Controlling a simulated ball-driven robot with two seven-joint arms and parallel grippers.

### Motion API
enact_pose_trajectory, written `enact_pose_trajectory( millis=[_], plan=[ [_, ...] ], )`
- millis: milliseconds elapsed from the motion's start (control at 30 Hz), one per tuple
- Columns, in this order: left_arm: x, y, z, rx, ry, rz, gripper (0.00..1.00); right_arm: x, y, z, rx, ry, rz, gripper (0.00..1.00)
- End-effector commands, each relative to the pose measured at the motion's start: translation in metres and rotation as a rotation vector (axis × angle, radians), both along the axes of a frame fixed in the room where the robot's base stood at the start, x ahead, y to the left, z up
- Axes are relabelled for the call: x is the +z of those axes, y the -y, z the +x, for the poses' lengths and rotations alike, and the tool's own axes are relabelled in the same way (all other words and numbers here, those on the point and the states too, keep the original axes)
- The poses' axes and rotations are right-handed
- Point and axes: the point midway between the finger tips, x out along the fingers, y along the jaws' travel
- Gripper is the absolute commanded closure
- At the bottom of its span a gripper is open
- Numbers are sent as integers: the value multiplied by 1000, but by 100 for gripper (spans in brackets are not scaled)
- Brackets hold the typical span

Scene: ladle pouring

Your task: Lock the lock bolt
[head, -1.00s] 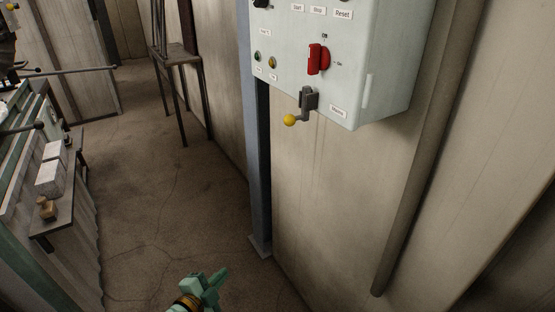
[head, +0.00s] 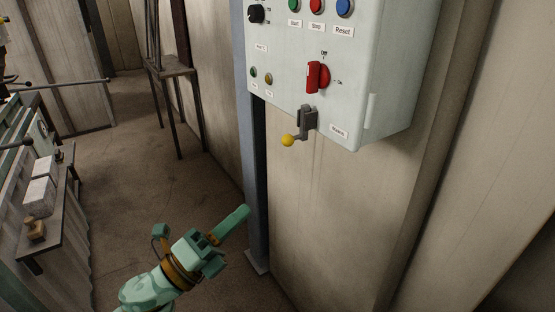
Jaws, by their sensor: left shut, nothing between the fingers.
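The lock bolt (head: 306,124) is a grey bracket at the bottom edge of the pale control box (head: 379,87). Its short arm ends in a yellow ball knob (head: 287,141) that points down and left. The red rotary switch (head: 317,76) sits just above it, between the "Off" and "On" labels. My left gripper (head: 236,219), green, is below and left of the bolt, well apart from it. Its fingers are together with nothing in them. My right gripper does not show.
A blue-grey post (head: 248,150) stands just left of the box. A bench (head: 48,234) with white blocks and a small wooden piece is at the left. A tall stool (head: 172,78) stands behind. The wall below the box is bare.

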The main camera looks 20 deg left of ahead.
Motion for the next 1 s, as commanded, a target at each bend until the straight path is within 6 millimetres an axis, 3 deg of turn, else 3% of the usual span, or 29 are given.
enact_pose_trajectory(
  millis=[167, 567, 800, 1000],
  plan=[
    [10, 8, 14, -1, 3, -1, 100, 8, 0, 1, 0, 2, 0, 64],
    [44, 49, 79, -1, 3, 0, 100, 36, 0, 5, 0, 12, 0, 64],
    [58, 39, 104, 1, 0, -1, 100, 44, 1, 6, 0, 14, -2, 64],
    [61, 37, 109, 0, 0, -1, 100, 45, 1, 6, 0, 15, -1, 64]
  ],
)
